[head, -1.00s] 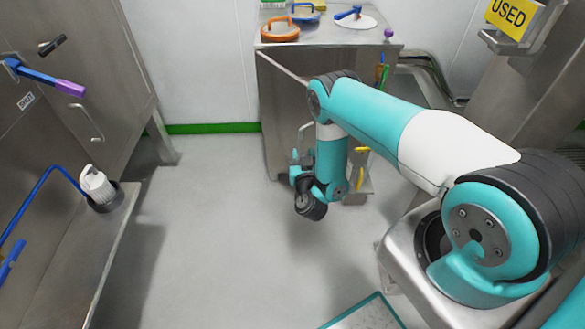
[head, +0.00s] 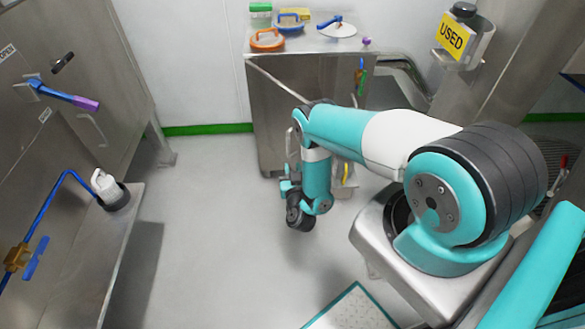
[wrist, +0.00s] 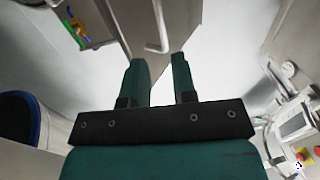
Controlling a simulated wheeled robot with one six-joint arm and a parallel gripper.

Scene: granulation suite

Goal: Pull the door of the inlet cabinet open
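A low steel cabinet (head: 262,115) stands at the back, its door shut as far as I can see; no label reads inlet. A pale bar handle (head: 288,142) on its front is partly hidden behind my arm. In the wrist view the bent handle (wrist: 157,38) sits on the steel panel (wrist: 128,22), beyond my fingertips. My gripper (wrist: 160,62) is open, with two teal fingers apart and nothing between them. In the head view my gripper (head: 289,184) hangs low in front of the cabinet, apart from the handle as far as I can tell.
An orange clamp (head: 267,40) and a white lid (head: 337,30) lie on the cabinet top. Another steel cabinet (head: 70,120) with a blue and purple lever (head: 62,94) stands at left. The grey floor (head: 210,230) between is clear.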

